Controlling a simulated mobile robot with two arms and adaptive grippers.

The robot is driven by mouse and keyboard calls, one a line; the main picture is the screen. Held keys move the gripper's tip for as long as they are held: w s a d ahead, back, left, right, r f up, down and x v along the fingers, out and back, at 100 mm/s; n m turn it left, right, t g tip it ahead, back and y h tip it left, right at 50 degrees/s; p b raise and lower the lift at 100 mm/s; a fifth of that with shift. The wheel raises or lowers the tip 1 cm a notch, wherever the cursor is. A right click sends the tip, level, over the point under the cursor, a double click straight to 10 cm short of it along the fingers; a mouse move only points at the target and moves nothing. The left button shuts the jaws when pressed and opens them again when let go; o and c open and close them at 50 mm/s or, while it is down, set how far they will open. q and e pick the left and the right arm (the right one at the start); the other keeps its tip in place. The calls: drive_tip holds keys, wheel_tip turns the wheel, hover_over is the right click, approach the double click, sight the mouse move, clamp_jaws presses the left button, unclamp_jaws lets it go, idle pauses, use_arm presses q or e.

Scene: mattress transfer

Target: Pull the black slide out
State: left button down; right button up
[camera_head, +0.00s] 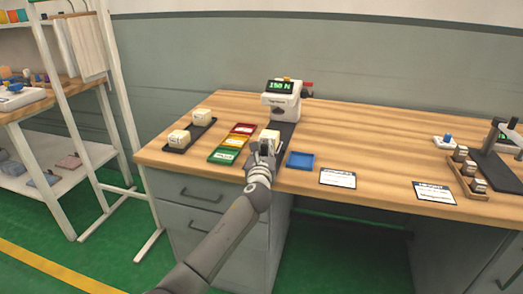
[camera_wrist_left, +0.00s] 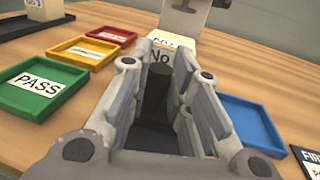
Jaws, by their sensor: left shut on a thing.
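The black slide (camera_head: 286,131) runs forward from the white tester (camera_head: 281,101) on the wooden table. A cream block (camera_head: 270,136) sits on the slide in front of the tester; it also shows with printed text in the left wrist view (camera_wrist_left: 163,52). My left gripper (camera_head: 262,148) is at the slide's near end, just in front of the block. In the left wrist view its fingers (camera_wrist_left: 158,90) are closed around a dark upright handle (camera_wrist_left: 155,88), which looks like part of the slide. The fingers hide most of the slide's near end. My right gripper is not in view.
Red (camera_head: 243,129), yellow (camera_head: 236,141) and green (camera_head: 224,155) trays lie left of the gripper, a blue tray (camera_head: 300,160) to the right. A black tray (camera_head: 174,148) with cream blocks stands further left. Two cards lie right; the table between is clear.

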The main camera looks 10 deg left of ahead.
use_arm(q)
drive_tip(key=c, duration=1.7)
unclamp_jaws()
drive_tip(key=shift+f, duration=0.25)
drive_tip(key=o, duration=0.4)
drive_tip(key=shift+s+a+r, duration=0.1)
drive_tip(key=shift+s+r, duration=0.1)
drive_tip(key=shift+s, duration=0.05)
drive_tip(key=shift+w, duration=0.1)
drive_tip(key=s, duration=0.4)
drive_tip(key=s+d, duration=0.1)
drive_tip(key=s, duration=0.3)
drive_tip(key=s+d, duration=0.1)
drive_tip(key=s, duration=0.3)
drive_tip(key=shift+f, duration=0.1)
